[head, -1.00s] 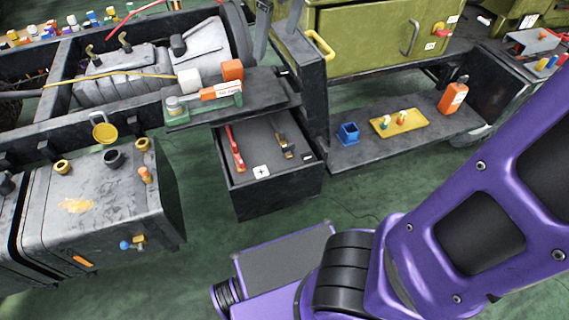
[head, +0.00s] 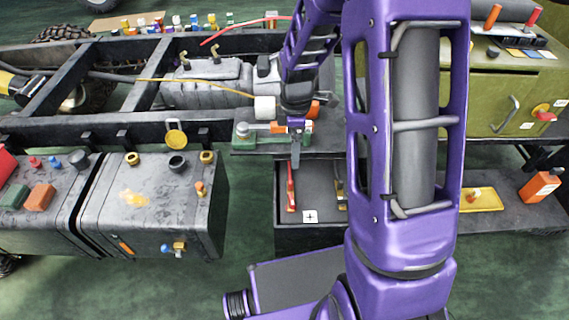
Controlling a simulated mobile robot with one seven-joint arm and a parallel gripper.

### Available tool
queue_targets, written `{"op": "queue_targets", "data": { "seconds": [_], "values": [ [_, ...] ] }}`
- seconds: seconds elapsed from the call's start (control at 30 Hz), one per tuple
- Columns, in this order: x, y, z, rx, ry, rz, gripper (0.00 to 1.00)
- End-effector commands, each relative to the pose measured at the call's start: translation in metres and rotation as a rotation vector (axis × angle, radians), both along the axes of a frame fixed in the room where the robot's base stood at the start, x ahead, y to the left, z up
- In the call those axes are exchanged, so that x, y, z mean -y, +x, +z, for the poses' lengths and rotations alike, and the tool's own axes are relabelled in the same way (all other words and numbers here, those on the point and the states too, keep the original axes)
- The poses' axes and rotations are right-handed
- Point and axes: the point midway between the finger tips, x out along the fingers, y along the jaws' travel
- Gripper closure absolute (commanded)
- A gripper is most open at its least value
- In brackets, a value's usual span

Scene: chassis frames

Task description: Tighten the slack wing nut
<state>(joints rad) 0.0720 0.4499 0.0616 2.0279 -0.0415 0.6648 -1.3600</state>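I cannot make out for certain which small part is the slack wing nut. Small brass-coloured fittings stand on the grey tank: one at its top left (head: 132,158), one at its top right (head: 206,157), and an orange-topped one (head: 200,188) near its right edge. A blue knob with a brass body (head: 178,246) is on the tank's front.
The open drawer (head: 325,212) holds a red-handled tool (head: 291,188). A green tool with a red part (head: 270,130) lies on the ledge beside a white cylinder (head: 264,108). A yellow tray (head: 484,202) and an orange bottle (head: 538,187) are on the right shelf.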

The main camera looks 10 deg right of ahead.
Motion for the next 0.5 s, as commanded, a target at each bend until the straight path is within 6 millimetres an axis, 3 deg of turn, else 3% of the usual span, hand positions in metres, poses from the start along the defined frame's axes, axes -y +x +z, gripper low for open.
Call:
{"op": "queue_targets", "data": {
  "seconds": [0.33,0.5],
  "values": [
    [0.000,-0.001,-0.071,-0.002,-0.002,-0.002,0.00],
    [0.000,0.000,-0.085,0.000,-0.001,-0.002,0.00]
  ]
}}
